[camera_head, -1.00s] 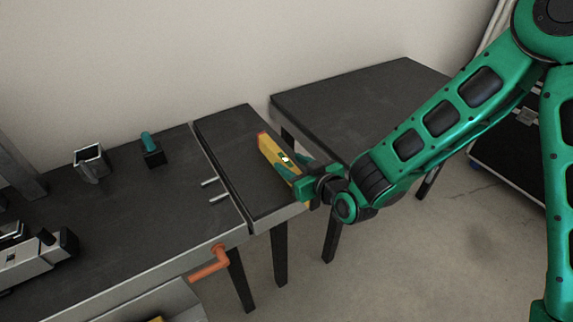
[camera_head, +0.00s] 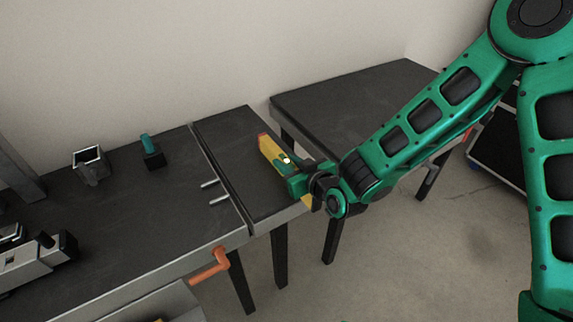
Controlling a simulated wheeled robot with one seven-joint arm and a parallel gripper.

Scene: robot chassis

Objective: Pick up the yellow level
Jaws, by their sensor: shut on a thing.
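The yellow level (camera_head: 270,150) has a red end cap and lies at the right part of the dark workbench top, its near end toward the bench's front edge. My gripper (camera_head: 292,178) is shut on the level around its middle, coming in from the right. The fingers and wrist hide part of the level, and a short yellow piece shows below them. I cannot tell whether the level touches the bench top.
A square metal holder (camera_head: 90,165) and a small teal-handled tool (camera_head: 151,152) stand on the bench at left. An orange crank handle (camera_head: 210,266) sticks out in front. A second dark table (camera_head: 345,100) stands behind at right.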

